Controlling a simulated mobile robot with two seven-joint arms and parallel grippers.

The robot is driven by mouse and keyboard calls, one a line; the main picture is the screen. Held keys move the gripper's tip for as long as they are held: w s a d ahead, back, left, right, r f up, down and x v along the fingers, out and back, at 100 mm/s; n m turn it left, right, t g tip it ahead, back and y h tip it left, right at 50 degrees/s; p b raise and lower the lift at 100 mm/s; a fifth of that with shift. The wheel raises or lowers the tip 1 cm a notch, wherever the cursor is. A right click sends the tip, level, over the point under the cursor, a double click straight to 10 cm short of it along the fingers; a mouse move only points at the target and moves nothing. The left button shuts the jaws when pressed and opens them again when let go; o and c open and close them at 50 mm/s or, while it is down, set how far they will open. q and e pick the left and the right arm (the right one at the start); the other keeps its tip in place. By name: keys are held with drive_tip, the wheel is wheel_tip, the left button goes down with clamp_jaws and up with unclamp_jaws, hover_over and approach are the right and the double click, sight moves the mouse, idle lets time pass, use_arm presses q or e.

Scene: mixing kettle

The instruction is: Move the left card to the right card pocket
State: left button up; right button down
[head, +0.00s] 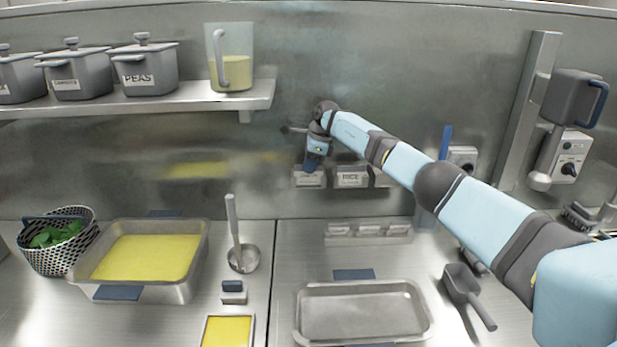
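A row of card pockets hangs on the back wall. The left card (309,180) shows as a pale label in the left pocket, partly covered by my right gripper. The middle card (352,178) reads "RICE". The right card pocket (382,178) is partly hidden behind my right arm, and I cannot tell what it holds. My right gripper (313,166) points down at the top of the left card. Whether its fingers are open or shut on the card is too small to tell. My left gripper is not in view.
A shelf (200,98) with labelled pots and a jug (231,72) is at upper left. On the counter stand a yellow-filled pan (197,277), an empty tray (362,286), a ladle (236,235), a small rack (368,240) and a scoop (463,285).

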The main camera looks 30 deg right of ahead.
drive_tip(key=shift+r, duration=0.1)
drive_tip(key=shift+r+p, duration=1.65)
drive_tip(key=shift+r, duration=1.3)
